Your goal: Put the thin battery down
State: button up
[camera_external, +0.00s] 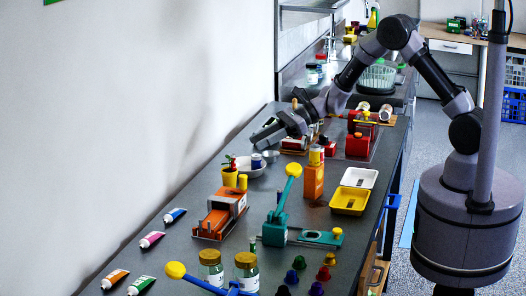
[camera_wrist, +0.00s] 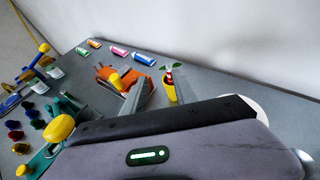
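My gripper (camera_external: 262,138) is over the far left part of the grey bench, above the white bowl. In the wrist view the two fingers of my gripper (camera_wrist: 160,84) stand apart, and I see nothing between them. A small blue-and-white cylinder (camera_external: 256,161) shows at the white bowl (camera_external: 243,170), just below the gripper. It may be the thin battery, but it is too small to tell. I cannot make out a thin battery for certain in either view.
White (camera_external: 359,177) and yellow (camera_external: 349,201) trays lie at right. A red machine (camera_external: 358,143) stands behind them. Bare bench lies around the paint tubes.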

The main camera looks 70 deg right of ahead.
jog(key=s+a+r+n+g, duration=0.3)
jog(key=s+a+r+n, duration=0.3)
jog(key=s, duration=0.4)
jog(key=s+a+r+n+g, duration=0.2)
jog(key=s+a+r+n, duration=0.2)
jog(key=s+r+n, duration=0.45)
jog(key=s+d+n+h, duration=0.3)
jog(key=s+n, duration=0.1)
jog(key=s, duration=0.6)
jog(key=s+d+f+n+h, duration=0.1)
jog(key=s+d+n+h, duration=0.2)
jog(key=s, duration=0.7)
jog(key=shift+d+f+n, duration=0.3)
jog(key=shift+d+n, duration=0.2)
jog(key=shift+n, duration=0.55)
jog(key=shift+o, duration=0.6)
jog(key=shift+f+b, duration=0.35)
jog(key=shift+r, duration=0.1)
